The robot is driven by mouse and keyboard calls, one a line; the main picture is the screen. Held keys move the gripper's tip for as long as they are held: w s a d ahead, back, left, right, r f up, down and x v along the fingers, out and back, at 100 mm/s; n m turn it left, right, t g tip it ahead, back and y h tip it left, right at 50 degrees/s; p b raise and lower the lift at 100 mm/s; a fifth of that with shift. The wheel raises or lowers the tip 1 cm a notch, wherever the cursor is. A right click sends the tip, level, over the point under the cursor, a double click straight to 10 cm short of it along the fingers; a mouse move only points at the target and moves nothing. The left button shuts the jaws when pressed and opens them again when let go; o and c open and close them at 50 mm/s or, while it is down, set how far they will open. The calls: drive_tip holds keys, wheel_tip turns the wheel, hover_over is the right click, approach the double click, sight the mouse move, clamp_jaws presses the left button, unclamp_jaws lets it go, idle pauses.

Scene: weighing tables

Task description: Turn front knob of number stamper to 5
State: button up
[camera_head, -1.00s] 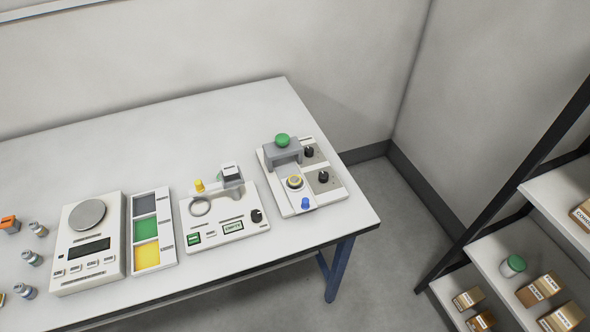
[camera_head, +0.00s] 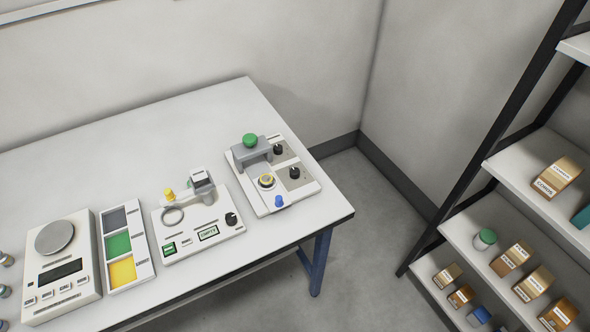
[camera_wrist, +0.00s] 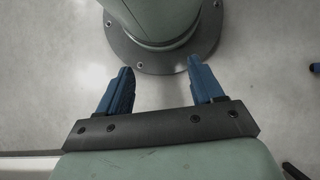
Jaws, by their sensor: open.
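The number stamper (camera_head: 262,197) stands at the right end of the white table, with a green button (camera_head: 250,140) on a grey arm and a blue knob (camera_head: 278,201) at its near edge. Two black knobs sit on its right side: the front knob (camera_head: 294,173) and the back one (camera_head: 278,149). The digits at the knobs are too small to read. My gripper (camera_wrist: 157,84) shows only in the wrist view, open and empty, over the floor and my own round base. It is away from the stamper.
Left of the stamper on the table (camera_head: 190,120) are a device with a ring and yellow button (camera_head: 168,193), a tray with grey, green and yellow sections (camera_head: 147,271), and a scale (camera_head: 85,287). A shelf (camera_head: 470,228) with boxes and a green-capped jar stands at right.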

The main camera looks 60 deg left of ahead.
drive_tip(key=shift+c, duration=0.7)
drive_tip(key=shift+w+r, duration=0.1)
drive_tip(key=shift+w, duration=0.3)
drive_tip(key=w+a+r+t, duration=0.1)
drive_tip(key=w+r+t, duration=0.1)
drive_tip(key=w+r, duration=0.45)
drive_tip(key=w+a+r+n+t, duration=0.1)
drive_tip(key=w+r, duration=0.2)
drive_tip(key=w, duration=0.7)
drive_tip(key=w+a+r+t, duration=0.15)
drive_tip(key=w+r, duration=0.25)
drive_tip(key=w, duration=0.4)
drive_tip(key=w+a+r+n+t, duration=0.1)
drive_tip(key=w+a+r+n, duration=0.2)
drive_tip(key=w+a+r, duration=0.4)
drive_tip(key=w+a+r+n+t, duration=0.1)
drive_tip(key=w+a+r+n, duration=0.2)
drive_tip(key=a+r, duration=0.45)
drive_tip(key=s+a+r+n, duration=0.1)
drive_tip(key=a+r+n, duration=0.2)
drive_tip(key=a, duration=0.6)
drive_tip(key=s+a+r+n, duration=0.1)
drive_tip(key=a+r+n, duration=0.1)
drive_tip(key=a, duration=0.8)
wheel_tip(320, 180, up, 23)
drive_tip(key=n, duration=1.4)
hover_over(294, 170)
wheel_tip(294, 170, down, 14)
drive_tip(key=shift+r, duration=0.1)
